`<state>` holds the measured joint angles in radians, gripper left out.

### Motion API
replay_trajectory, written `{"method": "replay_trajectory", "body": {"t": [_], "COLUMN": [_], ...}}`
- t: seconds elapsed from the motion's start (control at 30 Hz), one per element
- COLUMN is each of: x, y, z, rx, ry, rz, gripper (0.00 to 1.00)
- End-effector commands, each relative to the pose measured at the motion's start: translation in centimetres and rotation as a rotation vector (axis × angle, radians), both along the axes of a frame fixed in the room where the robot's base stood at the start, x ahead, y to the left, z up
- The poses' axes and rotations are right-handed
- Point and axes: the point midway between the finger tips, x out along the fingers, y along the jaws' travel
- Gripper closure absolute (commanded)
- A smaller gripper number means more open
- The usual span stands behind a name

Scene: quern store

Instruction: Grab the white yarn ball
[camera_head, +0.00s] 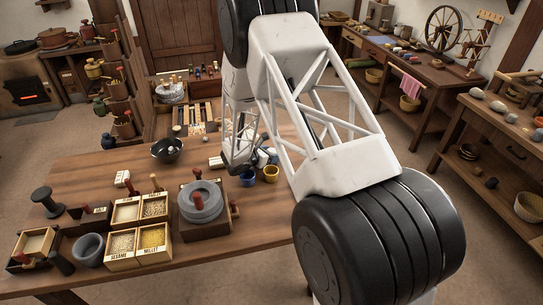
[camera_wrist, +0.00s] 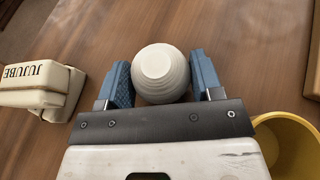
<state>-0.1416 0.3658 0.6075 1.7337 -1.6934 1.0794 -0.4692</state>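The white yarn ball (camera_wrist: 161,72) is pale, round and ridged. In the head view my gripper (camera_head: 264,158) is low over the right part of the wooden table, and the ball cannot be made out there. Whether the ball touches the table is unclear.
A yellow cup (camera_wrist: 292,140) stands close on the right, and a white JUJUBE box (camera_wrist: 42,88) on the left. Bare wood lies beyond my fingers.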

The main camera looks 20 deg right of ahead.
Motion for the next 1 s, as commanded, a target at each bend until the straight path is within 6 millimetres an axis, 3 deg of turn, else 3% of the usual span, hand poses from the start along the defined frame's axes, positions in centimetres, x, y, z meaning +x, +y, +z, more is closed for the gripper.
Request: {"method": "replay_trajectory", "body": {"t": [0.47, 1.0], "x": [0.0, 0.0], "y": [0.0, 0.0], "z": [0.9, 7.8], "rx": [0.0, 0.001], "ry": [-0.001, -0.002], "rz": [0.0, 0.0], "gripper": [0.63, 0.63]}}
